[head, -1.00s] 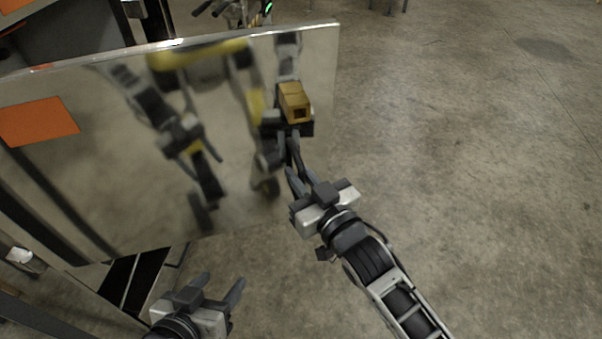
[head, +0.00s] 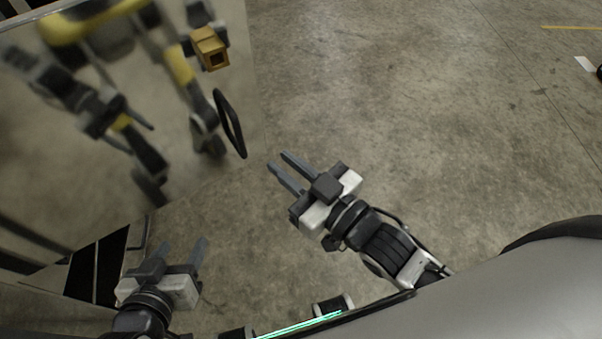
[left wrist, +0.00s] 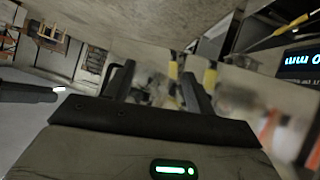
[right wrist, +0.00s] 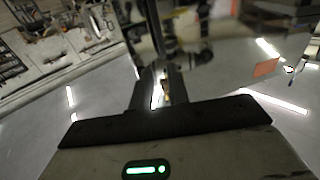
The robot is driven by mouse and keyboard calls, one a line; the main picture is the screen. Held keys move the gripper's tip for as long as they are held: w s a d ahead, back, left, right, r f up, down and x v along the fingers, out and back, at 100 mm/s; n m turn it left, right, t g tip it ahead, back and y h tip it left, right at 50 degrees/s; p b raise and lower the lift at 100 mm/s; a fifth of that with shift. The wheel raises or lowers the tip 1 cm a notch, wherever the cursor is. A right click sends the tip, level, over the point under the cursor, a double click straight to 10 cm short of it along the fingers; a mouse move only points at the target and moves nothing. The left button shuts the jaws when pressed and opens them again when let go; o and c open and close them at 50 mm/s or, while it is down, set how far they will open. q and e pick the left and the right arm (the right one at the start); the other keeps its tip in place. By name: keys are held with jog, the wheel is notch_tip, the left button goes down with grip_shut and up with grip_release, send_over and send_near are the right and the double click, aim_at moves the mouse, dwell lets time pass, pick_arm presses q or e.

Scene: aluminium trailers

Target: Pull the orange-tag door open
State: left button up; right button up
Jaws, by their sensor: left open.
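The door (head: 170,100) is a large mirror-like metal panel at the left of the head view, swung out and reflecting my arms. A black bar handle (head: 230,123) is near its free edge. The orange tag is out of the head view; an orange patch (right wrist: 266,67), probably the tag, shows in the right wrist view. My right gripper (head: 279,162) has its fingers apart with nothing between them, short of the handle at its lower right. My left gripper (head: 180,246) is open and empty, low at the left below the door.
A yellow-brown block (head: 210,48) appears on the door face above the handle. A dark gap (head: 95,270) with a light bar is below the door at the lower left. Concrete floor (head: 420,100) is clear to the right. Workbench drawers (right wrist: 60,60) show in the right wrist view.

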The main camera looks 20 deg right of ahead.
jog(key=shift+v, duration=1.45)
